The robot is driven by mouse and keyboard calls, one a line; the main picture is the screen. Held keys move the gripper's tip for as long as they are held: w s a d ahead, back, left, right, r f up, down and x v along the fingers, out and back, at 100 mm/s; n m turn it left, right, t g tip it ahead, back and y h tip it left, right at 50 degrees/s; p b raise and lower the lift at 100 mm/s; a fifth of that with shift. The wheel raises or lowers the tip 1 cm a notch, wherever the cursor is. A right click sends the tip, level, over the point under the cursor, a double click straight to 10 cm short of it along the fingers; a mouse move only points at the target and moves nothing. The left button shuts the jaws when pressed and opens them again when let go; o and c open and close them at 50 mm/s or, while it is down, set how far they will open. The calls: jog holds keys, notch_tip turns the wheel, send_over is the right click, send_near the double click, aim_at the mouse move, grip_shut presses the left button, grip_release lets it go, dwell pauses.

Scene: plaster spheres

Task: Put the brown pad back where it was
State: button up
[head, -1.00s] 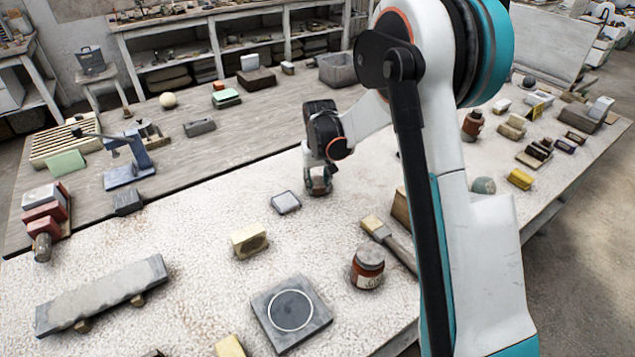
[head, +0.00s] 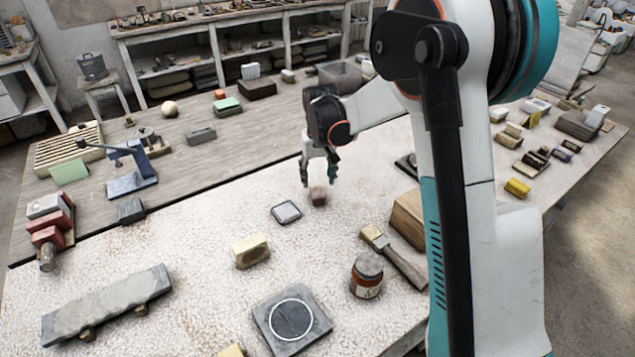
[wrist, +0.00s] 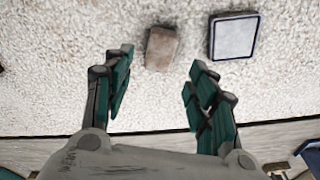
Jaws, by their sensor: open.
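The brown pad (head: 318,195), a small brown block, sits on the speckled white tabletop (head: 215,235), right of a pale pad with a dark rim (head: 286,212). In the wrist view the brown pad (wrist: 162,48) lies just beyond the fingertips, between their lines, with the dark-rimmed pad (wrist: 234,37) to its right and a gap between them. My gripper (head: 319,174) is open and empty, with its fingers above and apart from the brown pad. Both fingers (wrist: 155,75) show spread in the wrist view.
A yellow block (head: 250,250), a brush (head: 395,258), a jar (head: 367,275) and a grey square plate with a ring (head: 291,320) stand nearer. A wooden block (head: 408,218) is to the right. The white surface around the brown pad is mostly clear.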

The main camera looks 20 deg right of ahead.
aim_at(318, 194)
jog(key=s+r+t, duration=0.3)
jog(key=s+r, duration=1.4)
jog(key=r, duration=0.1)
jog(key=s+f+t, duration=0.1)
jog(key=s+t, duration=0.1)
jog(key=s, duration=1.4)
jog(key=shift+f+n+t+p, duration=0.2)
jog(key=shift+n+t+p, duration=0.2)
jog(key=shift+p, duration=0.05)
